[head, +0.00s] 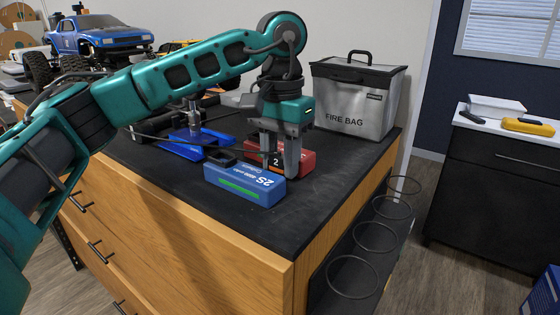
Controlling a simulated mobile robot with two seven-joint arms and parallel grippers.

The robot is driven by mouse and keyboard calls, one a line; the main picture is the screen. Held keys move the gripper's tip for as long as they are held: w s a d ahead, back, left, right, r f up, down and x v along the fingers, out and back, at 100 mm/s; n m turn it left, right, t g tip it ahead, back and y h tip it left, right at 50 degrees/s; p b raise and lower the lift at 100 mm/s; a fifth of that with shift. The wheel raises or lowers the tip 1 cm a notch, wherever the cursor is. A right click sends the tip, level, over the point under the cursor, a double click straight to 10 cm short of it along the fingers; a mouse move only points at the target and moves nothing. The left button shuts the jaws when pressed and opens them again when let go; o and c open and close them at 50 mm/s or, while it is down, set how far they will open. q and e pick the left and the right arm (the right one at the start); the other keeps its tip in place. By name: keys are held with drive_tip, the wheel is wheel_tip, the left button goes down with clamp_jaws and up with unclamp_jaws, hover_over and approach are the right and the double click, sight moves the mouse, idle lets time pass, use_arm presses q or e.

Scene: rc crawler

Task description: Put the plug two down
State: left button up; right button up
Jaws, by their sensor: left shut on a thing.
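Plug two (275,162), a small dark piece with an orange edge and a white "2", is between the fingers of my left gripper (279,167). The gripper points down and is shut on it, low over the black worktop, just behind a blue 2S battery (240,186). The fingers hide part of the plug. I cannot tell whether the plug touches the worktop or the battery. My right gripper is not in view.
A red box (306,158) stands close behind the gripper. Blue parts (185,150) lie to the left. A silver fire bag (357,97) stands at the back right. A blue truck (103,36) is at the far left. The front of the black worktop (250,228) is clear.

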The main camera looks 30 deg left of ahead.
use_arm(q)
wheel_tip(320, 180, up, 10)
drive_tip(key=shift+f+p, duration=0.1)
drive_tip(key=shift+p, duration=0.95)
wheel_tip(320, 180, up, 10)
drive_tip(key=p, duration=0.4)
hover_over(281, 154)
drive_tip(key=shift+s, duration=0.1)
drive_tip(key=shift+s, duration=0.1)
